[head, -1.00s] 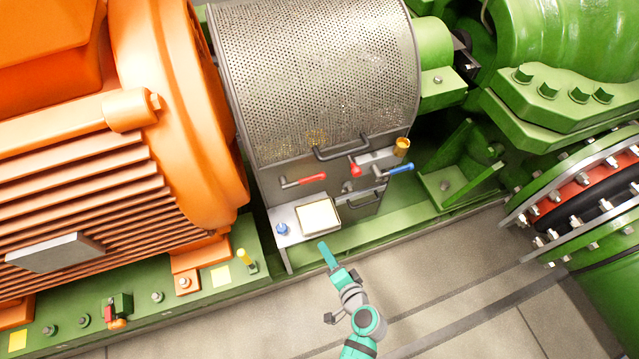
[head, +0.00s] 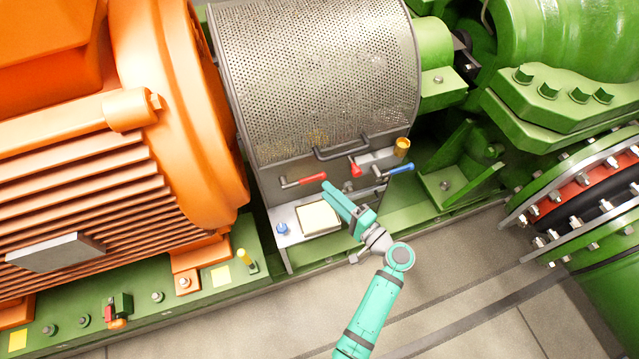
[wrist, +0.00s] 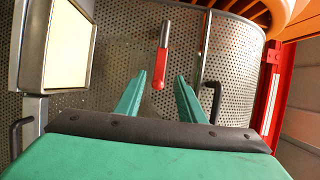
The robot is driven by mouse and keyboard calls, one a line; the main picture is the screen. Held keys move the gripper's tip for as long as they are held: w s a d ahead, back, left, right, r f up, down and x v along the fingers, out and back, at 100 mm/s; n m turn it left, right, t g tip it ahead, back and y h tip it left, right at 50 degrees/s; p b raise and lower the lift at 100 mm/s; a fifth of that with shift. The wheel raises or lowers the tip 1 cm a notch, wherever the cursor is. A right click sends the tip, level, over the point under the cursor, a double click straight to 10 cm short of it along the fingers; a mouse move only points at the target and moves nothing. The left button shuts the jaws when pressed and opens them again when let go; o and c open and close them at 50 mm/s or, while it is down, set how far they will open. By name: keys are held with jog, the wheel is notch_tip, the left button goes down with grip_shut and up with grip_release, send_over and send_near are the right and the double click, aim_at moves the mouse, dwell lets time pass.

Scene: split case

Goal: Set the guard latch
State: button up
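The perforated guard (head: 315,75) has a grey panel below it with levers; which one is the guard latch is not labelled. A red-gripped lever (head: 303,180) lies nearly level at the panel's left. In the wrist view a red-gripped lever (wrist: 162,66), apparently the same one, points toward me. My gripper (head: 328,187) is just to the right of and below that lever's grip in the head view. In the wrist view my gripper (wrist: 160,76) is open, with the red grip's end in line with the gap between the fingers. Contact cannot be told.
A blue-gripped lever (head: 398,169), a red knob (head: 355,170) and a brass-coloured cup (head: 402,146) are at the panel's right. A dark bar handle (head: 342,148) crosses the guard's lower edge. A cream-faced box (head: 318,218) and blue knob (head: 282,228) sit below left.

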aim_at(315, 180)
jog(key=shift+x, duration=2.55)
grip_shut()
